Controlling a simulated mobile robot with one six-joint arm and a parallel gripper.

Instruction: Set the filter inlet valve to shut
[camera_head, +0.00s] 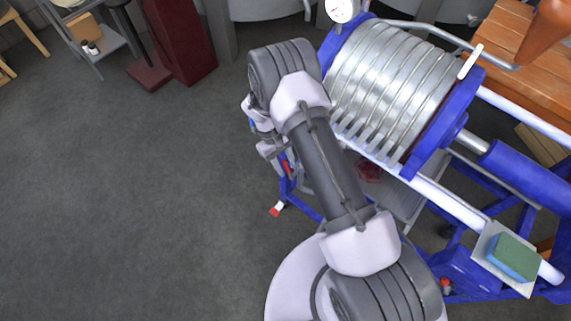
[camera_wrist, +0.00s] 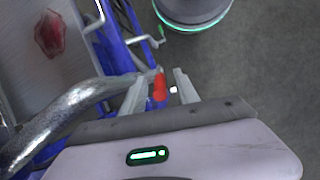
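The filter (camera_head: 395,85) is a stack of ribbed silver plates between blue end frames. In the wrist view a red valve handle (camera_wrist: 159,87) stands close to the end of a shiny curved metal pipe (camera_wrist: 62,112). My gripper (camera_wrist: 160,88) is open, with one finger on each side of the red handle. A gap shows at the right finger; whether the left finger touches cannot be told. The valve body is hidden behind my gripper. In the head view my gripper (camera_head: 268,150) is largely hidden by my arm, at the filter's left end.
The filter's blue frame (camera_wrist: 112,45) and grey drip tray (camera_wrist: 25,70), with a dark red stain (camera_wrist: 50,35), lie close by on the left. A wooden table (camera_head: 515,45) stands behind the filter. A green sponge (camera_head: 513,257) lies at right. The floor at left is clear.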

